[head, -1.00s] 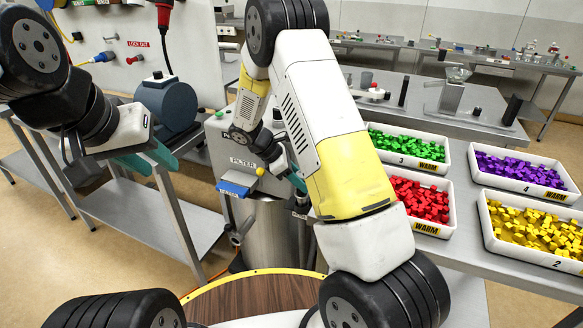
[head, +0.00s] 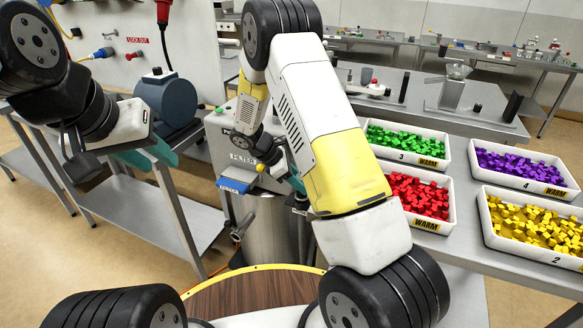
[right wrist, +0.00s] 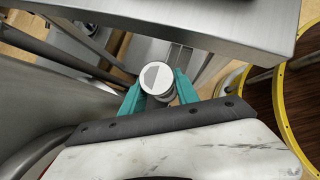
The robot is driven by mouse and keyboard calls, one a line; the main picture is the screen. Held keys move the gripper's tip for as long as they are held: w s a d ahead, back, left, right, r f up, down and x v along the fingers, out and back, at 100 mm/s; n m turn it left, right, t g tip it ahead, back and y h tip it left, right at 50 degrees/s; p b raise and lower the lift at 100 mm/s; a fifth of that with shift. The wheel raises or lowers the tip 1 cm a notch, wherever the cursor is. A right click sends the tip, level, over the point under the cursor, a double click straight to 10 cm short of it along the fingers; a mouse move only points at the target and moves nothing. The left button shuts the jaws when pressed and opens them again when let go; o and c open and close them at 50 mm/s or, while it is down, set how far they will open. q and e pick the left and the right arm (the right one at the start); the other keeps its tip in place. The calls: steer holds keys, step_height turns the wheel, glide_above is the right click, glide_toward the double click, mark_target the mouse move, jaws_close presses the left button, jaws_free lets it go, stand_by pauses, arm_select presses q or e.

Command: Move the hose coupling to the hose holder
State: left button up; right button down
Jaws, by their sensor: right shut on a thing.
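My right gripper (right wrist: 160,88) is shut on a round, pale grey-and-white ended piece, which looks like the hose coupling (right wrist: 156,77). Its teal fingers press on both sides of it in the right wrist view. In the head view my right arm reaches down beside the filter housing, and only a teal part of this gripper (head: 296,184) shows; the coupling is mostly hidden there. My left gripper (head: 150,156) hangs over the left bench, its teal fingers seen from the side, so its opening is unclear. I cannot make out the hose holder for certain.
A grey housing labelled FILTER (head: 243,158) has a blue part (head: 235,181) in front, above a steel drum (head: 272,232). A steel bench edge (right wrist: 210,38) lies close to my right gripper. Bins of red (head: 418,197), green, purple and yellow pieces stand right.

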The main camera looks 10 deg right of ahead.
steer(key=shift+f, duration=0.55)
steer(key=c, duration=0.8)
jaws_free()
steer(key=shift+c, duration=0.2)
steer(key=v, duration=0.7)
steer(key=shift+a+r, duration=0.25)
steer(key=shift+r, duration=0.1)
